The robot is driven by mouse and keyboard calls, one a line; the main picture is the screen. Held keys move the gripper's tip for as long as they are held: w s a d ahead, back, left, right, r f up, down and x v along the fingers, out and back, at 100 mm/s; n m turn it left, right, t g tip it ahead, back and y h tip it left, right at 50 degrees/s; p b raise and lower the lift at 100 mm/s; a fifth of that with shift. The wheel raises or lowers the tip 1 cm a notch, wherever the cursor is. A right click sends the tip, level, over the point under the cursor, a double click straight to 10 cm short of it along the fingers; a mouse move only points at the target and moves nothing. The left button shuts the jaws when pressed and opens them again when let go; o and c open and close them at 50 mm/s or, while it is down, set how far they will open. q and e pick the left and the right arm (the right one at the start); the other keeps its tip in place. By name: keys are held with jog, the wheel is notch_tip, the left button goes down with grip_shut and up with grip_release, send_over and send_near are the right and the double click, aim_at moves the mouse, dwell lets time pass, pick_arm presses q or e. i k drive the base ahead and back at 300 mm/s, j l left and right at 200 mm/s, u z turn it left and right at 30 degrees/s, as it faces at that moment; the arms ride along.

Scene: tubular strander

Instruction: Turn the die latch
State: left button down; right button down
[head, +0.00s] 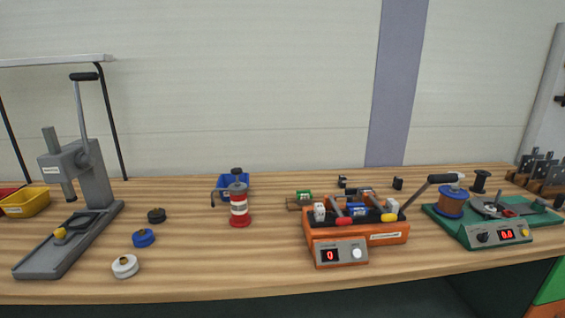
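An orange-framed machine (382,232) stands right of the middle of the bench, probably the tubular strander. It has a grey control panel (341,252) with a red "0" display and a white knob. A red-handled lever (342,214) and a yellow-tipped part (389,217) sit on its top. A black-handled crank (441,179) rises at its right end. I cannot tell for certain which part is the die latch or how it is turned; it is too small. Neither of my grippers shows in the head view.
A green-based device (455,224) with a copper spool (453,202) stands to the right. A grey lever press (82,180) stands left, with several small round pieces beside it. The front bench middle is clear.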

aim_at(348, 192)
jog(key=i+l+z, duration=0.45)
jog(key=l, duration=0.2)
jog(key=i+l+z, duration=0.45)
jog(key=k+l, duration=0.1)
jog(key=l, duration=0.05)
